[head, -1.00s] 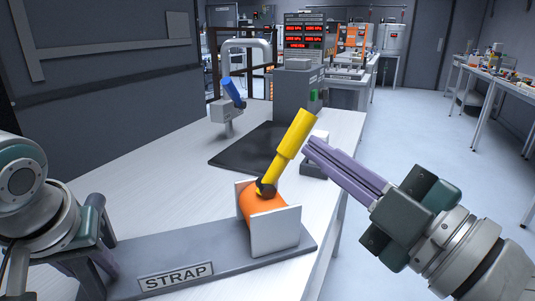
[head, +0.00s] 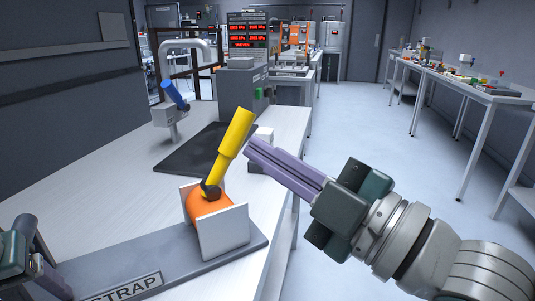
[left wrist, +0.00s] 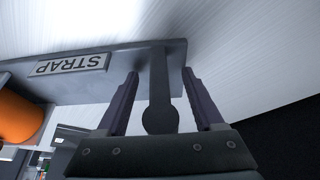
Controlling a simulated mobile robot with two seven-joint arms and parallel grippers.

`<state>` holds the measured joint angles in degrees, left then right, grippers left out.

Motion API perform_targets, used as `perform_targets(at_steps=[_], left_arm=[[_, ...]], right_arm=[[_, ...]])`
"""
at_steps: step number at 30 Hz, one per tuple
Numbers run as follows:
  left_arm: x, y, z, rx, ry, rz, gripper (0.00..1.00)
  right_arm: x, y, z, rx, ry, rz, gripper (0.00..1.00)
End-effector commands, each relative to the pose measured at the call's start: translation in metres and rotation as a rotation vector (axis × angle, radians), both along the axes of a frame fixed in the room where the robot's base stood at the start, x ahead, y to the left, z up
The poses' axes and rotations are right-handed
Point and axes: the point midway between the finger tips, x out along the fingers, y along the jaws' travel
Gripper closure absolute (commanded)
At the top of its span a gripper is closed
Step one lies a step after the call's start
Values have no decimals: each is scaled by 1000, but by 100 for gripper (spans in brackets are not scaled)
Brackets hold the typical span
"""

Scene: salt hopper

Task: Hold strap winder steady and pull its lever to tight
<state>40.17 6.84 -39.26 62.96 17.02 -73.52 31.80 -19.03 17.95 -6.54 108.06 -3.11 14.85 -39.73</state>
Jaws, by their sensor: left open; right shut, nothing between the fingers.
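The strap winder has a grey base plate (head: 190,254) with a STRAP label (head: 125,288), an orange drum (head: 207,206) between pale side plates and a yellow lever (head: 233,132) leaning up and right. My right gripper (head: 251,148) is shut and empty, its fingertips just right of the lever's upper part; I cannot tell whether they touch. My left gripper is at the lower left, partly cut off. In the left wrist view my left gripper (left wrist: 162,88) is open, its fingers on either side of a dark round-ended bar (left wrist: 160,95) at the base plate.
The white table (head: 115,180) also carries a black mat (head: 190,152), a blue-handled fixture (head: 172,110) and a grey cabinet with a red display (head: 248,32). A small grey block (head: 261,157) stands behind the lever. Open floor lies to the right, before side tables (head: 475,95).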

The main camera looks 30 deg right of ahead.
Motion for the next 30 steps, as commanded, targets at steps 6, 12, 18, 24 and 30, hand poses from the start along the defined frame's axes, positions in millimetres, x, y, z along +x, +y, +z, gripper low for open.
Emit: perform_targets(at_steps=[6,12,18,24,30], left_arm=[[-8,0,21,-1,-2,0,31],[-23,0,56,-1,-4,-1,31],[-37,0,90,0,-2,1,31],[-45,0,107,1,1,1,31],[-48,0,108,-1,5,-2,31]], right_arm=[[0,0,0,0,0,0,100],[0,0,0,0,0,0,100],[0,0,0,0,0,0,100],[0,0,0,0,0,0,100],[0,0,1,5,11,-2,100]])
